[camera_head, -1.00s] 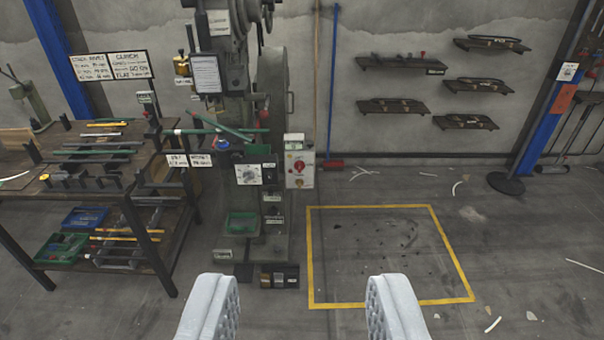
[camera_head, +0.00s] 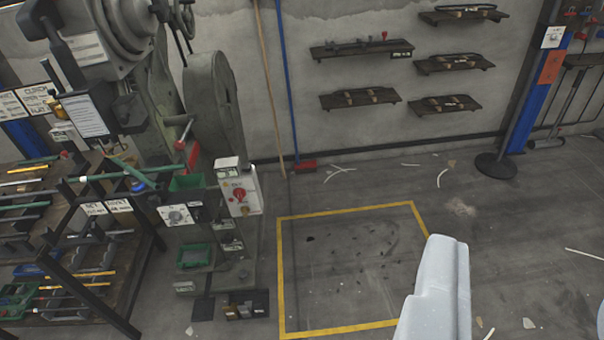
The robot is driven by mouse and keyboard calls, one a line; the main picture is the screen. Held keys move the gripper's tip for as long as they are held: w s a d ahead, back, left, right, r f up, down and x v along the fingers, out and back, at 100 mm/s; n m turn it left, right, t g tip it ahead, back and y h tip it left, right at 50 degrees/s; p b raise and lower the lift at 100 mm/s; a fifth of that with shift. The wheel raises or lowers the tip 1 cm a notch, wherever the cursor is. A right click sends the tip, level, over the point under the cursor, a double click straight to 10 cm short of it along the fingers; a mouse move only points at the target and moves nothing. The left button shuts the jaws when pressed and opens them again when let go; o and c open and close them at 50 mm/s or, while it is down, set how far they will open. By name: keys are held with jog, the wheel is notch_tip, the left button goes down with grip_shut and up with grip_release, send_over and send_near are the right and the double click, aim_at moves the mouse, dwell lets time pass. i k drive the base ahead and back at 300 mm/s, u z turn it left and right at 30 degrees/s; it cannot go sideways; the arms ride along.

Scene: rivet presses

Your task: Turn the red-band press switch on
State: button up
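A large grey-green press (camera_head: 215,110) stands at the left. A white control box (camera_head: 250,201) is fixed to its right side, with a red rotary switch (camera_head: 239,195) on its front. The switch's setting is too small to read. A small red part (camera_head: 193,156) shows on the press body; I cannot tell whether it is a red band. My gripper (camera_head: 525,275) is at the lower right, with one pale finger in view and only a sliver of the other at the right edge. The fingers are wide apart and empty. They are well to the right of the control box and not touching it.
A workbench (camera_head: 140,270) with bars and trays stands left of the press. A yellow-marked floor area (camera_head: 345,210) right of the press is clear apart from small debris. Wall shelves (camera_head: 360,48), a broom (camera_head: 305,165) and a blue post (camera_head: 530,100) stand behind.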

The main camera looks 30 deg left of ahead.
aim_at(239, 194)
jog(key=u, duration=0.05)
jog(key=i, duration=1.45)
jog(key=u, duration=0.45)
